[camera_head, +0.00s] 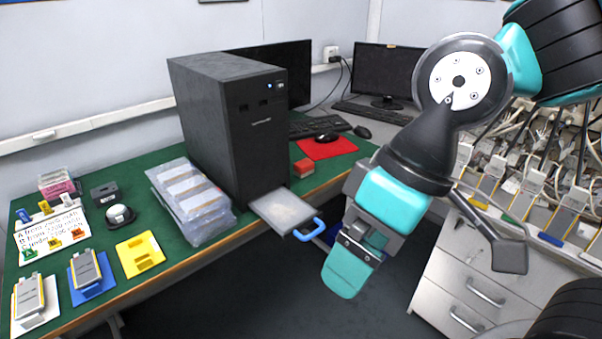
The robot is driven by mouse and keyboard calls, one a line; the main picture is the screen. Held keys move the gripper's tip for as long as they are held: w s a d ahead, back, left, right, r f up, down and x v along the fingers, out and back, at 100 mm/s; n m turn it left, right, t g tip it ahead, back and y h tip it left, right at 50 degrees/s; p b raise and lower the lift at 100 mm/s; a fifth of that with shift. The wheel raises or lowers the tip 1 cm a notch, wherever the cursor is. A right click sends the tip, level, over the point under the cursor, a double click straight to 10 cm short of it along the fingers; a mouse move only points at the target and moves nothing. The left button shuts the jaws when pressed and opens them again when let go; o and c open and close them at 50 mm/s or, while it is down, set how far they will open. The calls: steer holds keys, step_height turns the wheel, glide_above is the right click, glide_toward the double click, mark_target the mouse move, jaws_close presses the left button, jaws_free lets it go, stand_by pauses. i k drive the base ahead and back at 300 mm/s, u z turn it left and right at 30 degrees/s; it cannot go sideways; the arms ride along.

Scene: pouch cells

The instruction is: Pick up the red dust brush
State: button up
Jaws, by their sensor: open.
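A small red block-like object (303,168) lies on the green table just right of the black computer tower. It is the likeliest red dust brush, but it is too small to make out bristles. My gripper (350,265) hangs in front of the table, above the floor, with its turquoise fingers pointing down. It is open and touches nothing; one finger largely hides the other. It is below and right of the red object, well apart from it.
The black tower (264,130) stands tall on the table (216,234). A clear tray with a blue handle (310,230) juts over the front edge. Bagged cells (190,198) lie left of the tower. A red mouse mat (327,148) is behind; white drawers (462,270) stand right.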

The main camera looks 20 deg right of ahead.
mark_target(304, 167)
steer(key=u, duration=0.3)
steer(key=i, duration=1.2)
steer(key=z, duration=0.15)
